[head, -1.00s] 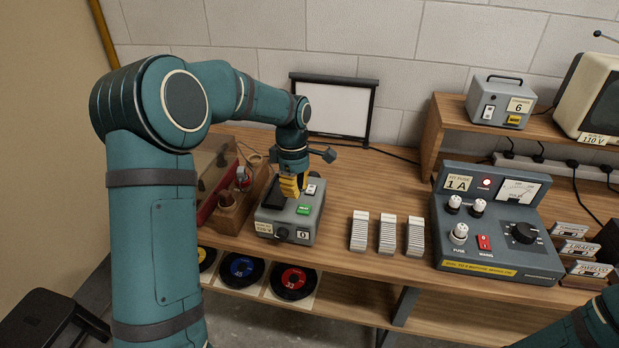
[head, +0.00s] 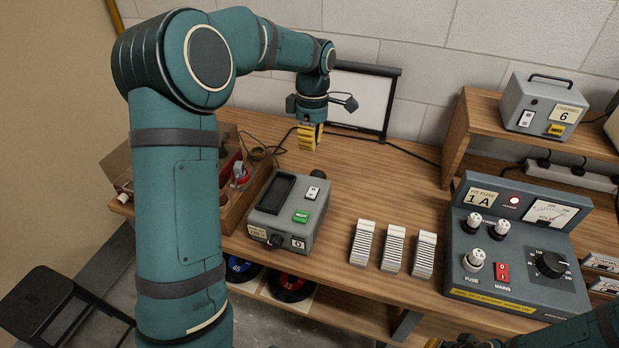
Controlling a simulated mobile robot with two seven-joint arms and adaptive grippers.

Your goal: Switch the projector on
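The projector appears to be the grey box (head: 288,236) on the wooden bench, with a dark slot on top. On it are a white rocker switch (head: 313,192), a green button (head: 301,216), a front knob (head: 275,241) and a plate reading 0. A small screen (head: 362,102) stands behind it. My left gripper (head: 311,138) has yellow fingers pointing down. It is above the bench behind the projector, apart from it; its finger gap is hidden by the viewing angle. Only a bit of my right gripper (head: 438,343) shows at the bottom edge.
Three stacks of white slides (head: 393,248) stand right of the projector. A power unit (head: 515,245) with a red mains switch is further right. A grey channel box (head: 543,103) sits on a raised shelf (head: 469,131). An open wooden box (head: 238,195) is close on the left.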

